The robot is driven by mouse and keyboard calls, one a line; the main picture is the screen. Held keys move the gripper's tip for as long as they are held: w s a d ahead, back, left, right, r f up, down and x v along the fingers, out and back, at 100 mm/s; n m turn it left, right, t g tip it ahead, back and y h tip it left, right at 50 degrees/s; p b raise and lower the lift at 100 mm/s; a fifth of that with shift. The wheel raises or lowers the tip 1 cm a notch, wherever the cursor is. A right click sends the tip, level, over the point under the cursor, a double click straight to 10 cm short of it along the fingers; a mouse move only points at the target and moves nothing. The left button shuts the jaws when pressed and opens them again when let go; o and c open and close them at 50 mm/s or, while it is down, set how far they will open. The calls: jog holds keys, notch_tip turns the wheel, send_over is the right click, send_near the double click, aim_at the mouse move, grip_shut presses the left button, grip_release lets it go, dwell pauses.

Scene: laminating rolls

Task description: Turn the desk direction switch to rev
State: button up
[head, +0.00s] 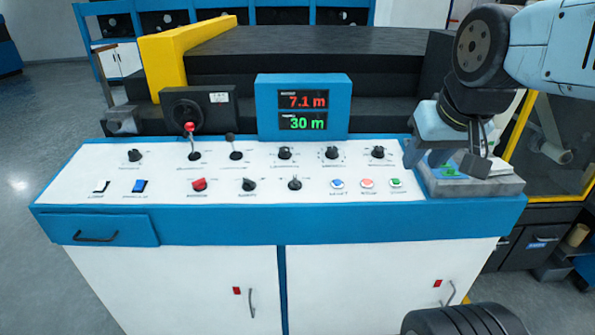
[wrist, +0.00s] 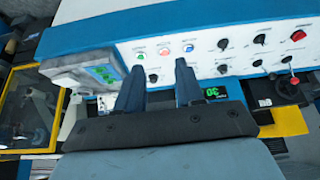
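The white desk panel (head: 80,183) with blue edging carries several black rotary switches. In the lower row are a red knob (head: 199,184), a black knob (head: 249,184) and another black knob (head: 295,183). The labels are too small to read, so I cannot tell which is the direction switch or its setting. In the wrist view the lower-row black knobs (wrist: 223,43) and the red knob (wrist: 298,35) are right of the fingers. My gripper (head: 446,160) is open and empty at the desk's right end, apart from the knobs; its spread fingers also show in the wrist view (wrist: 159,78).
Behind stand a display (head: 303,108) reading 7.1 m and 30 m, and a red-topped lever (head: 190,127). Space above the panel is mostly free.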

jog(key=g, duration=0.6)
send_over(295, 178)
notch_tip(295, 178, down, 7)
notch_tip(295, 178, down, 14)
jog(key=shift+s+r, duration=0.1)
jog(key=shift+r, duration=0.15)
